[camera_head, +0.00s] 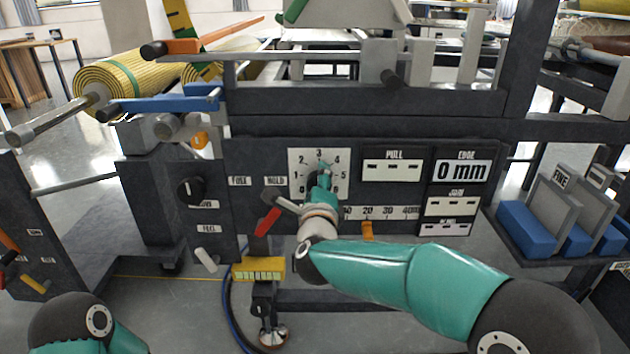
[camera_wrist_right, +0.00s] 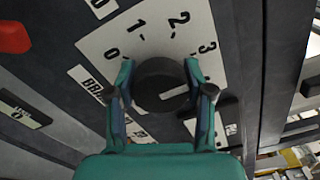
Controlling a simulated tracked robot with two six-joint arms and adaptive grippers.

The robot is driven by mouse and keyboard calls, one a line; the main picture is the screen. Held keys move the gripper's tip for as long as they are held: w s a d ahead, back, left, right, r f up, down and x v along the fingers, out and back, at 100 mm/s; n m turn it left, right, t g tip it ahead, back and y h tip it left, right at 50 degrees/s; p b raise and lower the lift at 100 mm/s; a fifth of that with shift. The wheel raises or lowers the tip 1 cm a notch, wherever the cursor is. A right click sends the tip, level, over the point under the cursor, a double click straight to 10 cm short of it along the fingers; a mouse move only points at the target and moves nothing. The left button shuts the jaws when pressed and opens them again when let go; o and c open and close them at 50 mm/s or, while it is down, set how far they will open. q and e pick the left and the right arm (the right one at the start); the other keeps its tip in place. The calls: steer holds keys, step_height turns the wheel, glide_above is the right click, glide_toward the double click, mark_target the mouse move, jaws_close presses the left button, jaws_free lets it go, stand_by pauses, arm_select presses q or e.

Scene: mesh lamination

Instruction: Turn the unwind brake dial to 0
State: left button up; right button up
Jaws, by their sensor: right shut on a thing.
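The unwind brake dial is a dark round knob (camera_wrist_right: 155,82) on a white plate (camera_head: 296,158) numbered 0 to 5 on the machine's front panel. In the right wrist view, the plate (camera_wrist_right: 100,45) shows 0, 1, 2 and 3 around the knob. My right gripper (camera_head: 323,178) is at the dial and hides most of the knob in the head view. In the right wrist view its two fingers (camera_wrist_right: 160,78) are shut on the knob's sides. A pale mark on the knob lies on its lower right, away from the 0. My left gripper is out of view.
A red-handled lever (camera_head: 268,221) sits just below left of the dial. Another black knob (camera_head: 189,190) is further left. An orange slider (camera_head: 367,230) on a scale is to the right. A yellow block (camera_head: 258,268) is below.

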steer(key=n, duration=0.2)
steer(key=n+p, duration=0.1)
steer(key=shift+a+f+n, duration=0.15)
steer(key=shift+f+n, duration=0.15)
steer(key=shift+n, duration=0.1)
steer(key=n+p, duration=0.2)
steer(key=n, duration=0.2)
steer(key=shift+f+n, duration=0.1)
steer(key=shift+n, duration=0.2)
steer(key=n+p, duration=0.2)
steer(key=n, duration=0.2)
steer(key=shift+n, duration=0.3)
steer(key=n+p, duration=0.1)
steer(key=n, duration=0.2)
steer(key=shift+n+p, duration=0.3)
steer(key=shift+p, duration=0.1)
steer(key=n+p, duration=0.1)
steer(key=n, duration=0.1)
steer(key=n+p, duration=0.1)
steer(key=n, duration=0.2)
steer(key=shift+d+f+p, duration=0.1)
steer(key=shift+d+p, duration=0.1)
steer(key=shift+p, duration=0.15)
steer(key=n+p, duration=0.2)
steer(key=n, duration=0.3)
steer(key=shift+s+d+f, duration=0.1)
steer(key=o, duration=1.2)
steer(key=shift+c, duration=0.2)
steer(key=shift+r, duration=0.2)
